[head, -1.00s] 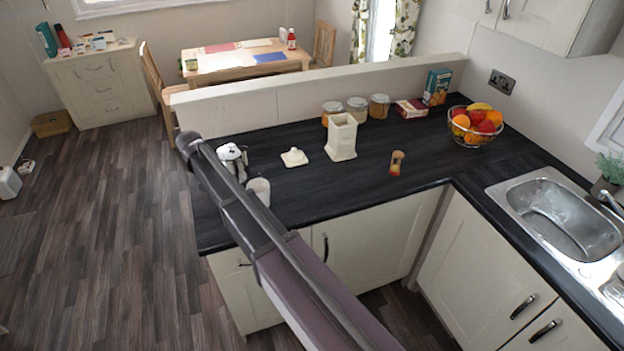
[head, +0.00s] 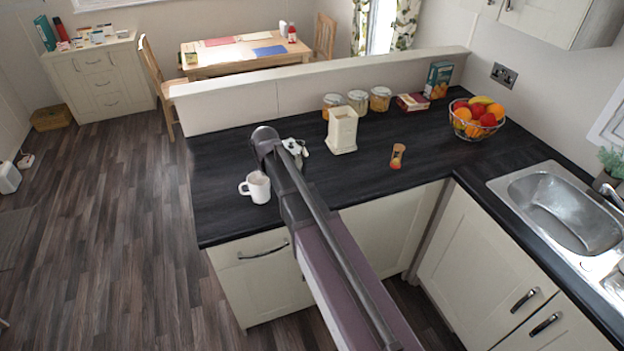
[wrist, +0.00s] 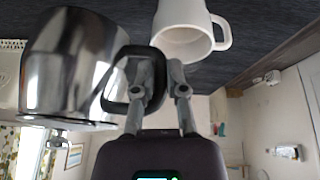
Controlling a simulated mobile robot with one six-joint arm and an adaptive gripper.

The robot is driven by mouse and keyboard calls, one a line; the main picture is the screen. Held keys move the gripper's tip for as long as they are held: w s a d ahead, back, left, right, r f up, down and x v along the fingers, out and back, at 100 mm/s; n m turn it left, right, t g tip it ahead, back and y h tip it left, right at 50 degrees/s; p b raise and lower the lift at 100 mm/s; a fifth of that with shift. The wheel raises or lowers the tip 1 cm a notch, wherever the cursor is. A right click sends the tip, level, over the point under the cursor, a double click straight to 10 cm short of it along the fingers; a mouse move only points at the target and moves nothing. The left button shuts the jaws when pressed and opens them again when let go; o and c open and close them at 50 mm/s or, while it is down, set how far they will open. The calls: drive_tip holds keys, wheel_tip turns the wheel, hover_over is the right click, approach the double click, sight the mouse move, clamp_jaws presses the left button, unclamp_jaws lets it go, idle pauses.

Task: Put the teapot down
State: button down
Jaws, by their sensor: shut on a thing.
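The teapot is shiny metal with a dark handle. In the head view only a small part of the teapot (head: 296,147) shows past my arm, over the counter left of the cream canister. In the wrist view the teapot body (wrist: 65,75) fills the left side. My gripper (wrist: 160,80) is shut on its dark handle. My arm hides the gripper and most of the teapot in the head view. I cannot tell whether the teapot's base touches the counter.
A white mug (head: 257,187) stands near the counter's front-left; it also shows close by in the wrist view (wrist: 188,28). The cream canister (head: 342,131), glass jars (head: 358,101), hourglass (head: 397,156) and fruit basket (head: 476,120) stand farther right. The dark counter (head: 350,180) is bare around the hourglass.

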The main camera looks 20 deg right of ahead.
drive_tip(key=s+d+f+b, duration=0.3)
drive_tip(key=s+d+f, duration=0.1)
drive_tip(key=s+d, duration=0.5)
drive_tip(key=shift+s+d+n+b, duration=0.3)
drive_tip(key=shift+s+n, duration=0.1)
drive_tip(key=shift+s, duration=0.85)
drive_tip(key=shift+w, duration=0.1)
drive_tip(key=w, duration=0.4)
drive_tip(key=w+f+b, duration=0.1)
drive_tip(key=w, duration=0.9)
drive_tip(key=shift+w+d+f, duration=0.1)
drive_tip(key=shift+w+f, duration=0.15)
drive_tip(key=shift+w, duration=0.1)
drive_tip(key=shift+w, duration=0.2)
drive_tip(key=shift+w+f+b, duration=0.4)
drive_tip(key=shift+f+b, duration=0.1)
drive_tip(key=shift+b, duration=0.15)
drive_tip(key=shift+f+b, duration=1.3)
drive_tip(key=shift+b, duration=0.05)
drive_tip(key=shift+f, duration=0.15)
